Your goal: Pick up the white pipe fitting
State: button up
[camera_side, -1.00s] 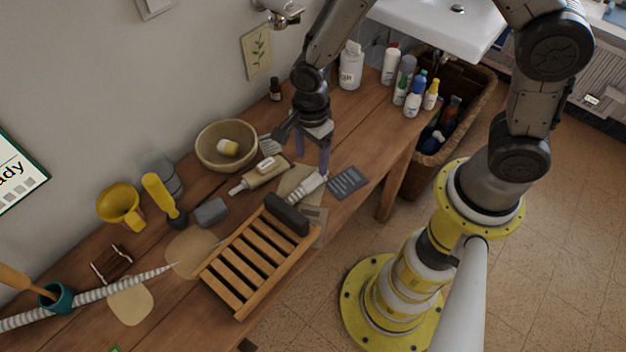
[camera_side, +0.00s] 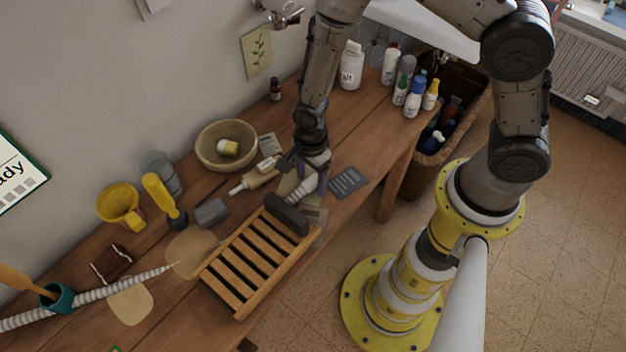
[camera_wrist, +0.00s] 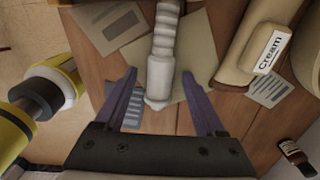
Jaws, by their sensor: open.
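In the wrist view my gripper (camera_wrist: 159,74) has one finger on each side of the fitting, with visible gaps on both sides.
Bottles (camera_side: 390,66) stand farther back.

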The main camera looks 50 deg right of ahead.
grip_shut()
jog(key=shift+r, duration=0.15)
